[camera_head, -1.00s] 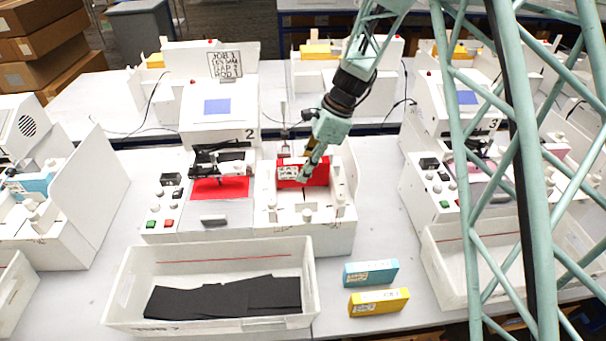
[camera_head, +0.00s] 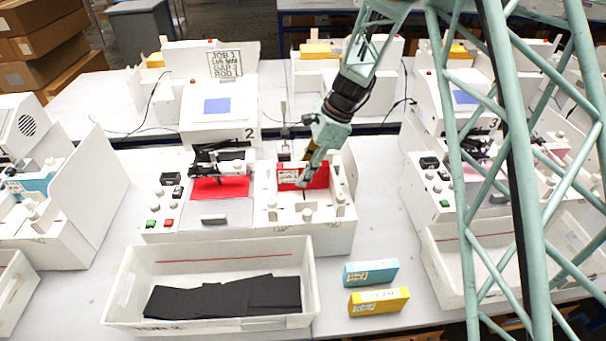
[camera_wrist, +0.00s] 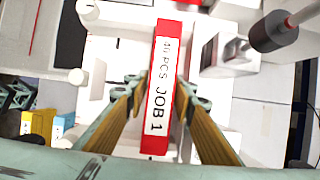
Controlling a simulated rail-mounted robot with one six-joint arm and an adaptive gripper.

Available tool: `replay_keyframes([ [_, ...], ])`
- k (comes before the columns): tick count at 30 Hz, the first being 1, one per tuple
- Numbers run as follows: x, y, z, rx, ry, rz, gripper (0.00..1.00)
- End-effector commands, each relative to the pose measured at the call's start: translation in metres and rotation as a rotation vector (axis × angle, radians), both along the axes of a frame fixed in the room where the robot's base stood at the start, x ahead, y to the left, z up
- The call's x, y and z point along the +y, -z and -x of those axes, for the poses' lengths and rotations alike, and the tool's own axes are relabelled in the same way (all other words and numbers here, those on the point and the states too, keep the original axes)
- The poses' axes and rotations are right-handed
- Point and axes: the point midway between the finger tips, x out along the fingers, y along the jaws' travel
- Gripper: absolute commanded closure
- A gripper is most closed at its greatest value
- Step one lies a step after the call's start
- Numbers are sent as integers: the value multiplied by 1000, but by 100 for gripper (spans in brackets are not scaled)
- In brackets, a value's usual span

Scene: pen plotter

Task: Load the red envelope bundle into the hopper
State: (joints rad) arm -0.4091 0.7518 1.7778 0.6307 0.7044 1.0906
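The red envelope bundle (camera_head: 316,177) is upright in the rear part of the white hopper (camera_head: 337,222), on the right side of the machine marked 2. Whether the bundle's lower edge touches the hopper floor is hidden by the front parts of the hopper.
A white bin (camera_head: 215,247) with black envelopes stands in front of the machine. Blue (camera_head: 371,273) and yellow (camera_head: 379,302) bundles lie on the table to its right. White posts (camera_head: 307,214) stand in the hopper front. A sign (camera_head: 225,64) stands behind. Similar machines flank both sides.

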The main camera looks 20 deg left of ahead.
Motion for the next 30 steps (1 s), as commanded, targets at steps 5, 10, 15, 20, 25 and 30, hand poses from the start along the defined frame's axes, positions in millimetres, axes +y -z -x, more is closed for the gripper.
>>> replay_keyframes([
  [5, 0, -2, 0, 0, 0, 0, 77],
  [10, -2, -10, -2, -2, 1, -1, 77],
  [15, -8, -26, -4, -1, 1, -2, 77],
  [20, -16, -46, -8, -3, 0, -2, 77],
  [25, -25, -70, -11, -2, 1, -1, 77],
  [30, -33, -91, -14, 0, 0, -1, 77],
])
